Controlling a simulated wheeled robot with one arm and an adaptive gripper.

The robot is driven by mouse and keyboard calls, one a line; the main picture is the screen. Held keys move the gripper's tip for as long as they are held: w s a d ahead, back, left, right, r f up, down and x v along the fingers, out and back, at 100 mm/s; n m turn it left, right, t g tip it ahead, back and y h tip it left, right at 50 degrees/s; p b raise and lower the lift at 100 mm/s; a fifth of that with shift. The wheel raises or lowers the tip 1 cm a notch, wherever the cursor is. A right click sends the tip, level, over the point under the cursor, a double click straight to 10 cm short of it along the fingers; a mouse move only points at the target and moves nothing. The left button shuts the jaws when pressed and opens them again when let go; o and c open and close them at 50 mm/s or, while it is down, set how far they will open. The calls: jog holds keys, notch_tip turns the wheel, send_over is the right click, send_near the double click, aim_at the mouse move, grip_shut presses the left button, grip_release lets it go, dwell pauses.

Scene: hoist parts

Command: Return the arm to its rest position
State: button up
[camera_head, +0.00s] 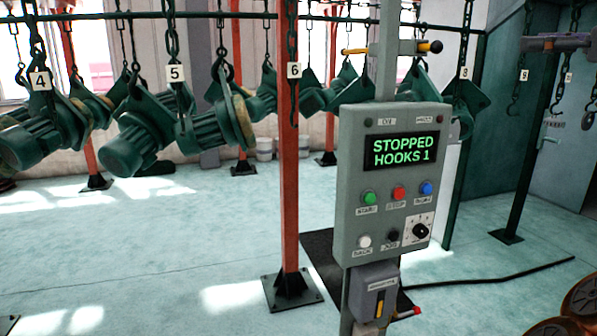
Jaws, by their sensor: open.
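A grey control box (347,215) stands on a post right of centre. Its screen (401,149) reads "STOPPED HOOKS 1" in green. Below the screen are green (369,197), red (399,193) and blue (427,188) buttons. Lower down are a white button (364,241), a black button (392,235) and a black rotary knob (420,231).
Green motor-like parts (136,140) hang from numbered chain hooks at left and centre. An orange post (290,180) stands left of the box. A black cable (500,278) crosses the floor at right. The left floor is mostly clear.

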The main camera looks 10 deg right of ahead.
jog(key=w+a+f+m+g+y, duration=0.1)
jog(key=w+a+f+g, duration=0.25)
jog(key=a, duration=0.45)
jog(key=w+a+f+m+g+y, duration=0.1)
jog(key=w+a+f+g+y, duration=0.1)
jog(key=w+a+f, duration=0.45)
jog(key=s+a+f+m+g+h, duration=0.1)
jog(key=s+a+f+g, duration=0.2)
jog(key=a+f, duration=0.5)
jog(key=s+a+f+g, duration=0.25)
jog(key=a+f, duration=0.25)
jog(key=a, duration=0.4)
jog(key=s+a+f+m+g+h, duration=0.1)
jog(key=s+a+f+g+h, duration=0.15)
jog(key=s+f, duration=0.5)
jog(key=s+a+f+g+h, duration=0.15)
jog(key=s+a+f, duration=0.3)
jog(key=f, duration=0.55)
jog(key=s+d+f+m+g+h, duration=0.1)
jog(key=s+d+f+g+h, duration=0.1)
jog(key=s+f, duration=0.5)
jog(key=s+d+f+m+g+h, duration=0.1)
jog(key=s+d+f+h, duration=0.1)
jog(key=s+d+f, duration=0.2)
jog(key=s+f, duration=0.3)
jog(key=s, duration=0.5)
jog(key=shift+d+f+g, duration=0.15)
jog(key=shift+d+g, duration=0.15)
jog(key=shift+g, duration=0.1)
